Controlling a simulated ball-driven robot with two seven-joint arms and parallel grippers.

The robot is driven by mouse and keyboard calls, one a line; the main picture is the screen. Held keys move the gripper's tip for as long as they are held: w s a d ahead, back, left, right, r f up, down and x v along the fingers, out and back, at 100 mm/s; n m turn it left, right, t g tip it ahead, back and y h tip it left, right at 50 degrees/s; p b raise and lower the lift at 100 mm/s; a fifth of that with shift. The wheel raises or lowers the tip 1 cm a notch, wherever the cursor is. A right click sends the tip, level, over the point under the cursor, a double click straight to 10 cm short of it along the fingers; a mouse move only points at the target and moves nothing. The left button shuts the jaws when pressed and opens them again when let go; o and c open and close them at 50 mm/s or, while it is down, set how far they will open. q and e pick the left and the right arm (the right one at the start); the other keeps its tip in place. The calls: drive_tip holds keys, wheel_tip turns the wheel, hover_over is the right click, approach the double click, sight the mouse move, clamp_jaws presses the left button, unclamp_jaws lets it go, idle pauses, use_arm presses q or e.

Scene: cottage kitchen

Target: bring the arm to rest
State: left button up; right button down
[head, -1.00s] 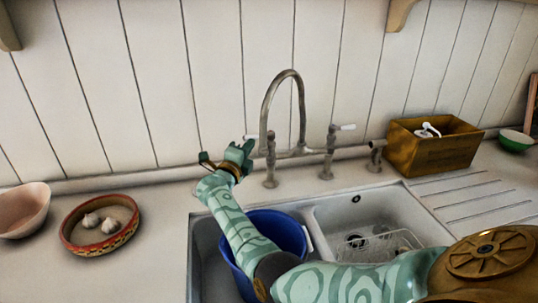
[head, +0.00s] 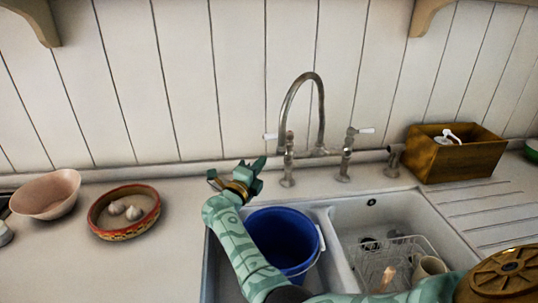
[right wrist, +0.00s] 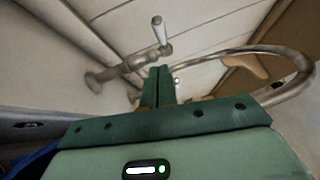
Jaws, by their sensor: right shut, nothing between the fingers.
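My right arm, green with a pale pattern, reaches in from the lower right in the head view. Its gripper (head: 238,177) is above the counter's rear part, just left of the tap and beyond the blue bucket. The right wrist view shows the green fingers (right wrist: 158,85) together with nothing between them, and the tap's pipe and a white-tipped handle beyond. My left gripper is not in view.
A blue bucket (head: 284,238) stands in the left sink basin. A curved metal tap (head: 318,110) rises behind the sink. The right basin holds a wire rack (head: 400,255) and a mug (head: 431,268). A dish with garlic (head: 124,231), a pink bowl (head: 46,195) and a wooden box (head: 456,154) stand on the counter.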

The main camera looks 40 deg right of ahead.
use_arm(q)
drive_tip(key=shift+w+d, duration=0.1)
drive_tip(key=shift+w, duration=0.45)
use_arm(e)
drive_tip(key=v, duration=0.5)
drive_tip(key=shift+w+a+r, duration=0.1)
drive_tip(key=shift+w+r, duration=0.05)
drive_tip(key=shift+w, duration=0.05)
